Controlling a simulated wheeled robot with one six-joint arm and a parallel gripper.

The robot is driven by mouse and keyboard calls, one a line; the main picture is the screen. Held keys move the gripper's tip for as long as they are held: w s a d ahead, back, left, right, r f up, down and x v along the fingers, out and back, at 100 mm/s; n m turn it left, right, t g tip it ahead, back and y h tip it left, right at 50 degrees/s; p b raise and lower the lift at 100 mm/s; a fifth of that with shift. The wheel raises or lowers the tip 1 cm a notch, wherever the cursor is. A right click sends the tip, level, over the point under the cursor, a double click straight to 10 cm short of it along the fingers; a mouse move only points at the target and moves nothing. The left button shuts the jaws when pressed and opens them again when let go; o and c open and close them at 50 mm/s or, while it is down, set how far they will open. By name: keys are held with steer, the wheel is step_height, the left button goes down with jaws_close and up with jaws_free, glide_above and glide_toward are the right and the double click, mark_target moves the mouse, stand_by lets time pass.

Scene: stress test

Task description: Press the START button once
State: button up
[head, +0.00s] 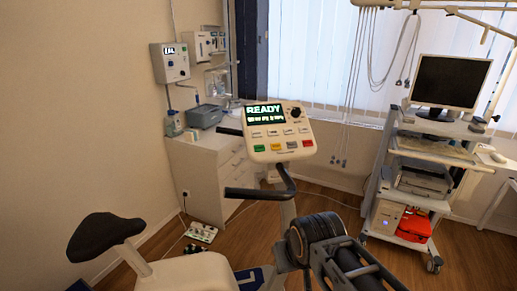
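The exercise bike's control console (279,131) stands upright near the middle of the head view. Its dark screen (265,113) reads READY in large light letters, with a smaller line below that I cannot read clearly. A black knob (296,112) sits right of the screen. Below are a row of pale keys and a lower row of coloured buttons (283,146). Their labels are too small to read, so I cannot tell which one is START. My dark arm (370,270) shows at the bottom, below and right of the console. I cannot make out my gripper's fingers.
The bike's black handlebar (270,191) juts out below the console, and its saddle (103,236) is at left. A white cabinet (207,170) stands behind. A cart (412,185) with a monitor (451,82) is at right. Some wooden floor is open before the cart.

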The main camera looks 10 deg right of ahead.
jaws_close()
stand_by(1.3)
